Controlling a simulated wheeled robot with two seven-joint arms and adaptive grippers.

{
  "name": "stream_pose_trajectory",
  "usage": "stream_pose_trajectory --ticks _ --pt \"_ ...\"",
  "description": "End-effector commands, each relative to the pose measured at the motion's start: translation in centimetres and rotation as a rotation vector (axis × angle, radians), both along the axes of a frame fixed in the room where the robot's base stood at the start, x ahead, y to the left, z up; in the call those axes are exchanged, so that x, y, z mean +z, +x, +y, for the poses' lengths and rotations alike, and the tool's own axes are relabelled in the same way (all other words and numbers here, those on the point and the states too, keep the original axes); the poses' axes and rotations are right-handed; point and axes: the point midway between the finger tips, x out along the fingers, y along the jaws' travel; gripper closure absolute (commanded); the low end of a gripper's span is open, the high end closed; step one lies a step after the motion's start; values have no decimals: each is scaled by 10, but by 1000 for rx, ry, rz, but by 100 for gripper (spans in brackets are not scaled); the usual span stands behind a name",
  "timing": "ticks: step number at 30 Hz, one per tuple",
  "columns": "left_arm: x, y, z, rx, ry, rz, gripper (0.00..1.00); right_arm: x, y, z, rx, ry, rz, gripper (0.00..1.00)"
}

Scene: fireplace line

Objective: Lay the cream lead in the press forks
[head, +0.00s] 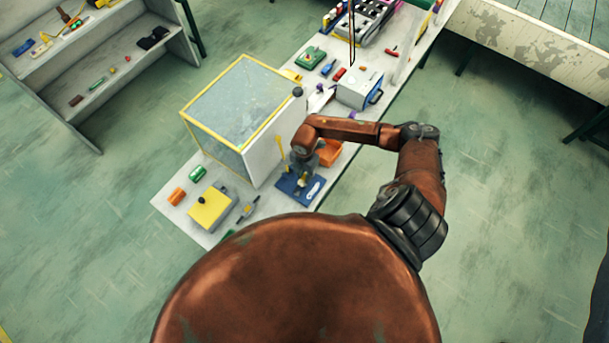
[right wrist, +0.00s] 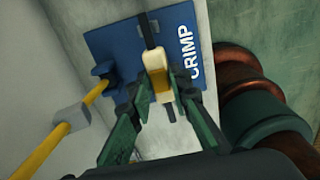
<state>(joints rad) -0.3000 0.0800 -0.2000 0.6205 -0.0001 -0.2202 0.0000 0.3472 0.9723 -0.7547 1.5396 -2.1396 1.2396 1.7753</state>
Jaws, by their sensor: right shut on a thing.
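The cream lead (right wrist: 157,66) has a cream middle and dark ends. In the right wrist view it lies between the green fingers of my right gripper (right wrist: 158,88), which is shut on it. It is over the blue crimp press base (right wrist: 112,38), marked CRIMP in white. I cannot tell whether the lead touches the base. The press's yellow lever (right wrist: 92,97) slants up at left. In the head view, my right gripper (head: 302,172) is above the blue press base (head: 287,187); the lead is too small to make out clearly. The forks are not distinguishable. My left gripper is not in view.
A large yellow-edged box (head: 240,105) stands close to the left of the press. An orange bin (head: 330,152) is behind my gripper. A yellow block device (head: 210,208) and an orange piece (head: 177,197) stand at the table's near left end.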

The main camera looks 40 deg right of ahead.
Motion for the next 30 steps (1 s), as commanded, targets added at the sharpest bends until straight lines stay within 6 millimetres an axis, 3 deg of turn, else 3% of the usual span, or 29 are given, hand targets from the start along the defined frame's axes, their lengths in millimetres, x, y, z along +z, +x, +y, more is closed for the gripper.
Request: stream_pose_trajectory --ticks 30 --pt "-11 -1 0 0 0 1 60 -17 0 0 0 1 0 100"
